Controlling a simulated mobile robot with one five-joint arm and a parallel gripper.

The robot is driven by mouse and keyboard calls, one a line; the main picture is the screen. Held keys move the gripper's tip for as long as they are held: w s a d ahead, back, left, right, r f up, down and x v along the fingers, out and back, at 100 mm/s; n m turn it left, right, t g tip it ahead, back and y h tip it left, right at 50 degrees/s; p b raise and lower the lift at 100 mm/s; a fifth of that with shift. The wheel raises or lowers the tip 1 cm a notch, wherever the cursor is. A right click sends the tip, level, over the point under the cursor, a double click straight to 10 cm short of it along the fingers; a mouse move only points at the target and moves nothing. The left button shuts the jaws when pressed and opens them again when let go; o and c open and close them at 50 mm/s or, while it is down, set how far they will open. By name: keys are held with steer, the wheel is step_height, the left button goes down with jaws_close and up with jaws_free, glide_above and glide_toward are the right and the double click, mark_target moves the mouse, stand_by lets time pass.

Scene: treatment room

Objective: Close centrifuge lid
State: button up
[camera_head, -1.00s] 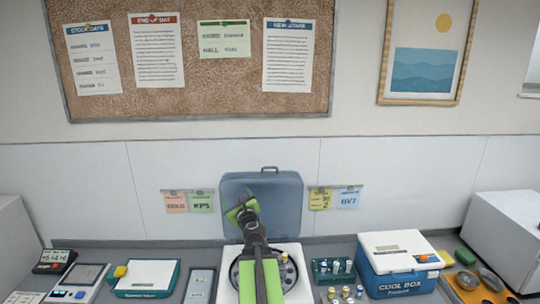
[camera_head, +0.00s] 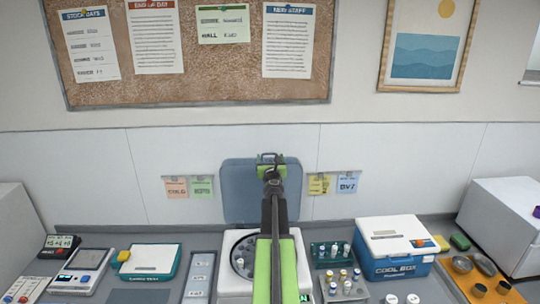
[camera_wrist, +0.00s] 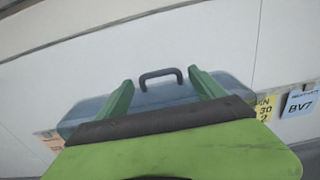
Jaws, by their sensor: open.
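The white centrifuge (camera_head: 225,274) stands on the counter, with its round rotor bowl partly hidden behind my arm. Its blue-grey lid (camera_head: 237,190) stands upright at the back, open, with a dark handle (camera_head: 270,158) on its top edge. My gripper (camera_head: 270,163) is raised in front of the lid's upper part, near the handle. In the wrist view, the handle (camera_wrist: 161,78) shows between and beyond my two green fingers (camera_wrist: 163,90), which are spread apart with nothing between them that I can see held. Whether a finger touches the lid cannot be told.
A rack of vials (camera_head: 330,254) and a blue cool box (camera_head: 392,262) stand right of the centrifuge. A grey tray (camera_head: 199,277) and a white-topped teal box (camera_head: 151,259) stand left. Notes hang on the wall behind, beside the lid.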

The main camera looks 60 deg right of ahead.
mark_target(270, 154)
steer(key=x, duration=0.4)
steer(key=shift+w+d, duration=0.25)
